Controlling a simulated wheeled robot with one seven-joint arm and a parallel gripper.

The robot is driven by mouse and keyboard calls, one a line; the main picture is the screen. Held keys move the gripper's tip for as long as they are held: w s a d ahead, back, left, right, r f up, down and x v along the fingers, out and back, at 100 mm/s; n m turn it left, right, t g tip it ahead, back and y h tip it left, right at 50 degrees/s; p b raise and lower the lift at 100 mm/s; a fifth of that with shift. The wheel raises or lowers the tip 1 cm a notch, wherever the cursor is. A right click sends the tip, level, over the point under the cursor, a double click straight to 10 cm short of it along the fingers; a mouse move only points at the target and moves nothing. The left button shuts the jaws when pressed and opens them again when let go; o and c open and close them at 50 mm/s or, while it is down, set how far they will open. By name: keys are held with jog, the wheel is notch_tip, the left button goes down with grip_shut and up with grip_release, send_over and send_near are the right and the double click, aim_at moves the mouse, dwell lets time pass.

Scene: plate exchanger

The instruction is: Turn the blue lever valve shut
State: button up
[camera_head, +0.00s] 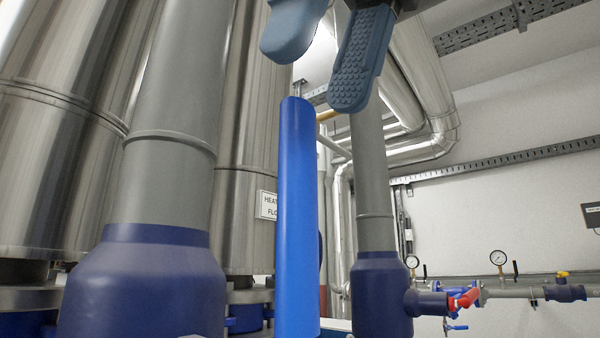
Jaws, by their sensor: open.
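A bright blue upright bar (297,220) stands in the middle of the camera_head view and looks like the lever of the blue valve. Its rounded top end is free, and its lower end runs out of the bottom of the picture, so the valve body is hidden. My gripper (314,80) is at the top centre with its two blue-grey padded fingers apart and nothing between them. The fingertips appear just above the bar's top, one on each side of it in the picture. No contact shows, and the depth between them is hard to tell.
A thick grey pipe with a dark blue base (143,285) stands at left, before large metal-clad pipes (60,130). A thinner grey pipe with a blue base (380,295) stands right of the bar. A red-handled valve (464,299) and gauges (498,258) sit farther right.

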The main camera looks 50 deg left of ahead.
aim_at(289, 167)
jog(key=shift+p+x, duration=0.5)
jog(key=shift+x, duration=3.3)
jog(key=shift+s, duration=0.1)
grip_shut()
